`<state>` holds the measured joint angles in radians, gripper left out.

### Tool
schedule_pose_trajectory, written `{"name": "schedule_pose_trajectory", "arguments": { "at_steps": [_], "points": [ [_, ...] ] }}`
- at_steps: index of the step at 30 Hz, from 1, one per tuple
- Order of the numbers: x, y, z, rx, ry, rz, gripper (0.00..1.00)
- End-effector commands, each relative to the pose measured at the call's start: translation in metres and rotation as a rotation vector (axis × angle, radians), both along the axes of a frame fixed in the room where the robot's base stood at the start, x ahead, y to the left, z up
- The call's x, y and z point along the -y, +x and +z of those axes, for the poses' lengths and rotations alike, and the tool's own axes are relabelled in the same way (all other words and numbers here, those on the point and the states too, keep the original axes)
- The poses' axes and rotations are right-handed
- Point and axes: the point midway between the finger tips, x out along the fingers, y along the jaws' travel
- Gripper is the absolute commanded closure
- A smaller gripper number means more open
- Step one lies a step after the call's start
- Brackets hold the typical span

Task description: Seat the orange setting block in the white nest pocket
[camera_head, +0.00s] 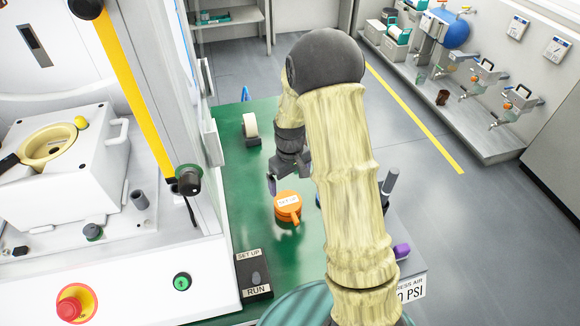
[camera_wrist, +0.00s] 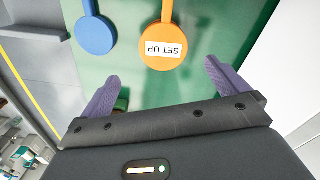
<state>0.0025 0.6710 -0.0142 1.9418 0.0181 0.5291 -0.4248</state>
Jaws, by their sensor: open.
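The orange setting block (camera_head: 288,203) is a round disc with a short handle and a white label, lying on the green table. In the wrist view the block (camera_wrist: 163,47) shows its "SET UP" label upside down, just beyond the fingertips. My gripper (camera_head: 284,181) is above and slightly behind the block. In the wrist view my gripper (camera_wrist: 162,74) has its purple fingers spread wide with nothing between them. A white fixture (camera_head: 70,165) stands inside the press at left, with a cream ring (camera_head: 48,145) around a recess on top. I cannot tell whether this is the nest pocket.
A blue disc with a handle (camera_wrist: 95,35) lies beside the orange block; my arm mostly hides it in the head view. A SET UP/RUN switch box (camera_head: 254,274) is near the front. The press frame (camera_head: 150,95) borders the table (camera_head: 235,215) at left.

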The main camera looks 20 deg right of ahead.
Motion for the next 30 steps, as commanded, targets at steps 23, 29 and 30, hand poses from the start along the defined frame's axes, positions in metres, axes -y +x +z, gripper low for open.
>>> {"name": "schedule_pose_trajectory", "arguments": {
  "at_steps": [23, 29, 30],
  "points": [
    [0.000, 0.000, 0.054, 0.000, 0.000, 0.000, 0.01],
    [0.000, -0.001, 0.054, 0.001, -0.001, -0.002, 0.01],
    [0.000, -0.002, 0.056, 0.004, 0.000, -0.006, 0.01]
  ]
}}
